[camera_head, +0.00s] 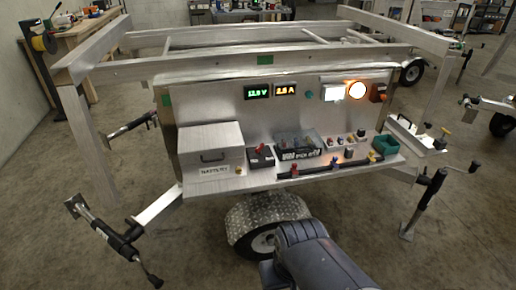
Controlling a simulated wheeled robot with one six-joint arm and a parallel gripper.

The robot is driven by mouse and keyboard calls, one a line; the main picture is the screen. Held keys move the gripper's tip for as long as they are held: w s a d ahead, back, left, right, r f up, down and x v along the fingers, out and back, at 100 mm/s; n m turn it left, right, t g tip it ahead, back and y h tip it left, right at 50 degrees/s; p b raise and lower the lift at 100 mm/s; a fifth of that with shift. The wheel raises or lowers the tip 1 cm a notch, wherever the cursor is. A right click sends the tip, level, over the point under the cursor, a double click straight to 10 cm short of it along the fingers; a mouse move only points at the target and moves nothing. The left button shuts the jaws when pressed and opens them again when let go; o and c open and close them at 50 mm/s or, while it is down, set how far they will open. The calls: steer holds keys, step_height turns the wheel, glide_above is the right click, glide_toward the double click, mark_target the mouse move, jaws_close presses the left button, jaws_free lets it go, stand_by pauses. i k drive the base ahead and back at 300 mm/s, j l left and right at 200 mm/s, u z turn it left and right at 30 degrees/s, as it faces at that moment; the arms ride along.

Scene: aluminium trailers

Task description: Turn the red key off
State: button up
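Several small red parts show on the aluminium trailer's front panel and shelf, too small to tell for sure which is the key. One red part (267,151) sits on top of a black box on the shelf. A red knob (294,171) stands on the black bar along the shelf's front, and a red-brown box (378,92) is on the panel at the right. My arm comes in at the bottom middle, in front of the trailer's wheel. My gripper is not in view, and nothing is seen touching the red parts.
A metal box (209,146), a black tray (297,148) and a green bin (385,145) crowd the shelf. Jack legs stick out at both sides.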

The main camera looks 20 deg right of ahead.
mark_target(258, 150)
steer(key=i+l+z, duration=0.1)
steer(key=i, duration=0.3)
steer(key=i+l+z, duration=0.1)
steer(key=i+l, duration=0.15)
steer(key=i, duration=0.15)
steer(key=i+l+z, duration=0.1)
steer(key=i, duration=0.3)
